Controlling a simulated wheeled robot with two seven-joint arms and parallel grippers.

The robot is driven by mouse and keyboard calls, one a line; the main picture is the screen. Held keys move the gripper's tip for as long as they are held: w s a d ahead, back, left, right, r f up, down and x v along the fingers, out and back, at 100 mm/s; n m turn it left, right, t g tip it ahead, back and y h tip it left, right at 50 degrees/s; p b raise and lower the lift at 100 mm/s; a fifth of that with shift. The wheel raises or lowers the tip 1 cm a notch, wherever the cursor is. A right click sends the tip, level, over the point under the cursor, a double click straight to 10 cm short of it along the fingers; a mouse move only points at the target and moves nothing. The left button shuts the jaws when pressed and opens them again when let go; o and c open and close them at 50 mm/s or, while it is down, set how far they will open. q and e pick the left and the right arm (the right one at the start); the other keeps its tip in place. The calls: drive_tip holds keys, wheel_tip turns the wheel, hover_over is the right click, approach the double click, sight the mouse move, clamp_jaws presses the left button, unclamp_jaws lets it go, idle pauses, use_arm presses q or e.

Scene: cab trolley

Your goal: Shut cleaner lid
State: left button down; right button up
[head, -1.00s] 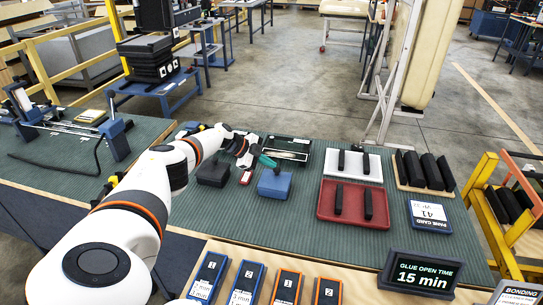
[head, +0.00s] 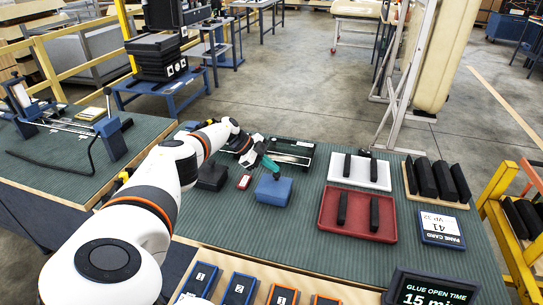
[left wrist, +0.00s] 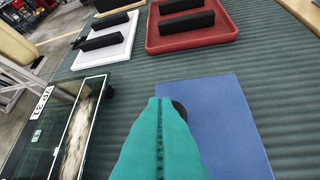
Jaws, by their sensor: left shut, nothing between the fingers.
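A blue block-like box (head: 273,190) stands on the green ribbed bench top; I take it for the cleaner. In the left wrist view its flat blue top (left wrist: 225,115) fills the lower right, with a dark round spot partly hidden behind my fingers. I cannot tell from these views whether it has a separate lid standing open. My left gripper (head: 270,167), with teal fingers, is shut and empty, its tips over the box's far edge. The fingers also show in the left wrist view (left wrist: 160,103). I cannot tell whether they touch the box. My right gripper is out of view.
A red tray (head: 328,222) and a white tray (head: 340,178) holding black bars stand right.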

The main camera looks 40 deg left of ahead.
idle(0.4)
use_arm(q)
drive_tip(key=b+v, duration=0.1)
drive_tip(key=v, duration=1.1)
